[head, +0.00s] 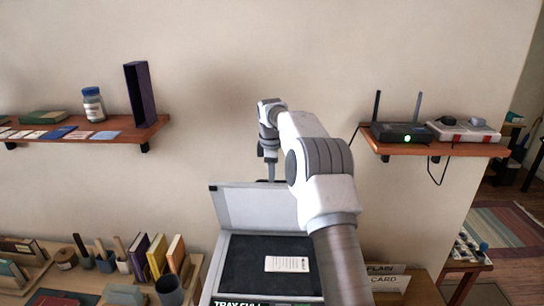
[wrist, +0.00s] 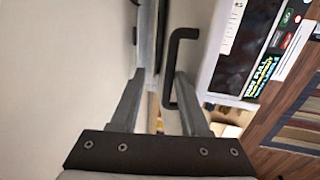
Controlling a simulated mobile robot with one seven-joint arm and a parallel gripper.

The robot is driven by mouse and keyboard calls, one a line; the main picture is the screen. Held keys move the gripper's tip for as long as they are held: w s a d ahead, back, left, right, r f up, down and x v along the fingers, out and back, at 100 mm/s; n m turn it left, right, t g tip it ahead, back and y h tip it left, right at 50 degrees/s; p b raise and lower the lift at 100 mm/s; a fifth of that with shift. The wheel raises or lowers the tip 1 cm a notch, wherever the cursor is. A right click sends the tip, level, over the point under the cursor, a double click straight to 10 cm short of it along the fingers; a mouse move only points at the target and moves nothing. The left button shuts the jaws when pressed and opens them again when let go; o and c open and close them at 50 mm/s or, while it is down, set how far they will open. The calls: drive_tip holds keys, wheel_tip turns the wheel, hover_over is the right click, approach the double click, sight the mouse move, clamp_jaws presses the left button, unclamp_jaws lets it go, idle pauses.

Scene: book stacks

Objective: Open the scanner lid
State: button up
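The scanner (head: 222,265) is a pale box with a dark bed, and a white slip (head: 287,264) lies on the bed. Its light grey lid (head: 245,208) stands raised, leaning back toward the wall. My gripper (head: 270,172) is at the lid's top edge, partly hidden behind my arm. In the wrist view, my gripper (wrist: 160,78) has its two fingers apart. A black bracket-shaped handle (wrist: 178,36) overlaps the right finger's tip; I cannot tell whether they touch. The scanner bed also shows there at upper right (wrist: 238,50).
A shelf (head: 440,149) with a router (head: 400,133) is on the wall at right. Another shelf (head: 75,138) at left holds a jar (head: 93,104) and a purple upright box (head: 140,95). Books (head: 157,257) and a dark cup (head: 170,290) stand left of the scanner. Wall between shelves is clear.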

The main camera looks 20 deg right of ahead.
drive_tip(key=s+r, duration=0.3)
drive_tip(key=r, duration=1.3)
drive_tip(key=shift+a, duration=0.45)
drive_tip(key=shift+r, duration=0.1)
drive_tip(key=s+a+r+m+t+b, duration=0.1)
drive_tip(key=s+a+r+m+b, duration=0.2)
drive_tip(key=s, duration=0.7)
drive_tip(key=s+a+r+m+t+b, duration=0.1)
drive_tip(key=s+a+m, duration=0.25)
drive_tip(key=s, duration=0.75)
drive_tip(key=s+f+m+b, duration=0.1)
drive_tip(key=s+f+m, duration=0.3)
drive_tip(key=s+f, duration=0.4)
drive_tip(key=s+f+m+t+b, duration=0.1)
drive_tip(key=s+f+m, duration=0.3)
drive_tip(key=s+f, duration=0.4)
drive_tip(key=s+b, duration=0.1)
drive_tip(key=s, duration=0.5)
drive_tip(key=shift+a+f+t+y, duration=0.15)
drive_tip(key=shift+f+t+y, duration=0.15)
drive_tip(key=shift+f, duration=0.05)
